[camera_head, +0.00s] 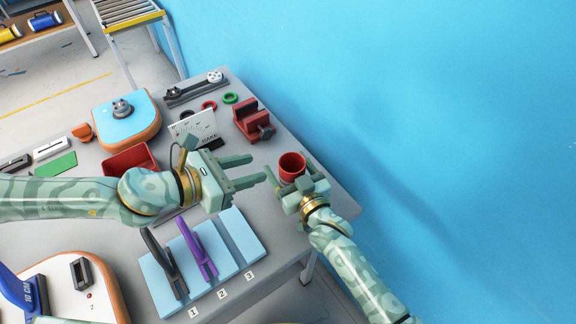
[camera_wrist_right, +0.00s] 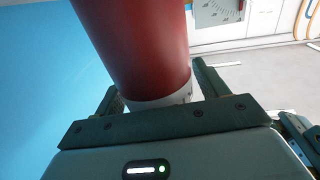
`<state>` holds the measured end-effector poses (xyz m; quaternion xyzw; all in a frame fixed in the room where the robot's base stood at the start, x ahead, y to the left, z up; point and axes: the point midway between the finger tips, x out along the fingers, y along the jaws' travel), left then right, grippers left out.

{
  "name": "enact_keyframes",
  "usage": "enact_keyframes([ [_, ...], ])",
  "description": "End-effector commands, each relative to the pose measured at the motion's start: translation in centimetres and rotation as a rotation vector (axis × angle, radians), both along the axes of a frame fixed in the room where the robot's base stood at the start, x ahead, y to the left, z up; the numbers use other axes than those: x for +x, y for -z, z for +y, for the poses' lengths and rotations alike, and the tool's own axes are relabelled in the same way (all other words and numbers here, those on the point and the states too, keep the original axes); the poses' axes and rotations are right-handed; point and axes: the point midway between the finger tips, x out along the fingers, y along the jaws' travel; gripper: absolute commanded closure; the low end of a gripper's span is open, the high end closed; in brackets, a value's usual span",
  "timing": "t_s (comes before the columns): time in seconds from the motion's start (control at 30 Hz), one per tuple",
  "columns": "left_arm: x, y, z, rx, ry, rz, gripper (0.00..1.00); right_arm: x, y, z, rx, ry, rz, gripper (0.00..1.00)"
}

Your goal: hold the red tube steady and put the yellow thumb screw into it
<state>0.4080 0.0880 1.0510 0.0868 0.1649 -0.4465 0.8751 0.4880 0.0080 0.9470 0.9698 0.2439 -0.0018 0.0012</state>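The red tube (camera_head: 292,163) stands upright near the right edge of the grey table; its hollow top shows in the head view. In the right wrist view the tube (camera_wrist_right: 138,45) has a white band at its lower end. My right gripper (camera_head: 291,172) has its fingers on either side of the tube, apparently spread wider than it; contact is not clear. My left gripper (camera_head: 258,168) is open, with nothing visible between its fingers, and points right toward the tube from close by. I cannot make out the yellow thumb screw in either view.
A red vise (camera_head: 250,122) and a white sign (camera_head: 196,127) stand behind my left gripper. A red bin (camera_head: 128,160) is at left. A light-blue slotted tray (camera_head: 243,240) with grey and purple tools lies in front. A blue wall (camera_head: 430,120) rises at right.

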Motion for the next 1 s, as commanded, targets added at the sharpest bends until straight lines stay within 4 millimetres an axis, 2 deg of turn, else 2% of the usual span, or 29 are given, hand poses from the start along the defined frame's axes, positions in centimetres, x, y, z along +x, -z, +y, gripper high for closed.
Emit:
enact_keyframes([
  [0.37,0.0,0.0,0.0,-0.001,0.000,-0.001,0.62,-0.4,-0.1,-0.3,0.002,0.000,-0.002,0.20],
  [0.47,0.0,0.0,0.0,-0.001,0.000,-0.001,0.62,-1.8,0.0,-1.0,0.001,0.001,0.000,0.20],
  [0.8,0.0,0.0,0.0,-0.001,0.000,-0.001,0.62,-8.5,0.0,-4.6,0.001,0.000,0.000,0.20],
  [1.0,0.0,0.0,0.0,-0.001,0.000,-0.001,0.62,-10.3,0.0,-5.6,0.000,0.000,-0.001,0.20],
])
